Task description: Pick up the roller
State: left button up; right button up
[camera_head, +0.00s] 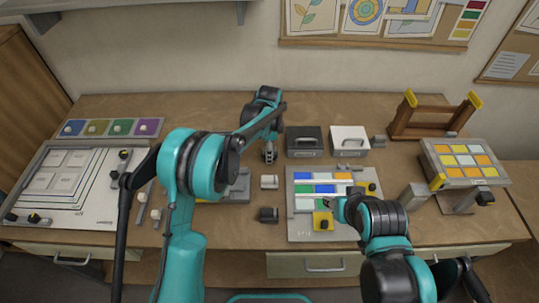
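I cannot tell for sure which small thing is the roller. A small dark block-like piece (269,214) and a paler grey one (269,182) lie on the middle of the table. A yellow and black piece (323,221) sits on the front of the panel with coloured tiles (312,176). My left gripper (270,155) points down above the table, behind the grey piece; its fingers are too small to read. My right gripper (335,207) reaches in over the panel beside the yellow piece; my own arm partly hides it, and whether it touches anything is unclear.
A white board with sheets (92,210) lies at the left, with a strip of coloured squares (112,128) behind it. A black box (304,138) and a white box (349,138) stand at the back. A wooden rack (431,118) and a tilted tile panel (463,148) stand at the right.

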pick_arm(q)
jog(key=c, duration=1.2)
jog(key=shift+r, duration=0.1)
jog(key=shift+r, duration=0.25)
notch_tip(320, 180, up, 4)
jog(key=shift+f+p, duration=0.1)
jog(key=shift+p, duration=0.65)
jog(key=s+d+r+p, duration=0.1)
jog(key=s+d+r, duration=0.1)
jog(key=d, duration=0.3)
jog(key=s+d+r+p, duration=0.1)
jog(key=s+d+r, duration=0.2)
jog(key=d+r, duration=0.1)
jog(key=shift+d+r, duration=0.25)
jog(key=shift+d, duration=0.6)
